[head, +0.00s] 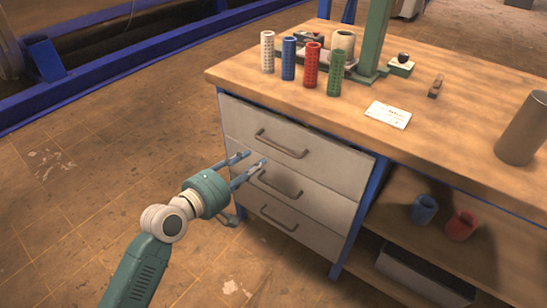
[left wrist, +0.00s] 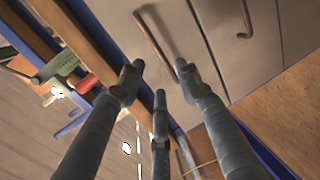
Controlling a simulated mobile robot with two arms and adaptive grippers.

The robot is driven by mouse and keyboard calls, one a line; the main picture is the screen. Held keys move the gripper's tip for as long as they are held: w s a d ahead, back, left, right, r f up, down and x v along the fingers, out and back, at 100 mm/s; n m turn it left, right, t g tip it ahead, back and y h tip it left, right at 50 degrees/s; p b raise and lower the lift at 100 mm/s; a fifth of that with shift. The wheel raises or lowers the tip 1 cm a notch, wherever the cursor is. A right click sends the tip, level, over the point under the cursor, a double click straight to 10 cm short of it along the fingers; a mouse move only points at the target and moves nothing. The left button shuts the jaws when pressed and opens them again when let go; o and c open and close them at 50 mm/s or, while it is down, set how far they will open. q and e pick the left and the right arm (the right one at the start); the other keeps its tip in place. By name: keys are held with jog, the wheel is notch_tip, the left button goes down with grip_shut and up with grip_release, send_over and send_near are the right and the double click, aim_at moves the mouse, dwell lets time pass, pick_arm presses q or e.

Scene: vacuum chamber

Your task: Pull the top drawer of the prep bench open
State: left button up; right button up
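The prep bench (head: 445,95) has a wooden top and a stack of three pale grey drawers. The top drawer (head: 335,165) looks shut, its front in line with those below. Its bar handle (head: 282,147) shows whole in the head view; the handle also crosses the left wrist view (left wrist: 153,40). My left gripper (head: 252,160) is open and empty in front of the drawers, below and left of the top handle in the head view. In the left wrist view its fingers (left wrist: 160,78) are spread, with one tip near the handle's lower end. My right gripper is not in view.
The middle drawer's handle (head: 279,184) and bottom drawer's handle (head: 278,218) are close below. Coloured cylinders (head: 311,65) and a grey cylinder (head: 523,128) stand on the bench top. The open shelf (head: 400,215) is at right. Floor left of the bench is clear.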

aim_at(276, 146)
pick_arm(q)
jog(key=b+x, duration=0.1)
jog(key=x, duration=0.8)
jog(key=shift+w+d+r+b, duration=0.15)
jog(key=shift+w+b, duration=0.1)
jog(key=shift+b, duration=0.1)
jog(key=shift+w+d, duration=0.35)
jog(key=shift+w, duration=0.15)
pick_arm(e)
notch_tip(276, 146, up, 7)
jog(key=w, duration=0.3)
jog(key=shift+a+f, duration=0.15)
pick_arm(q)
grip_shut()
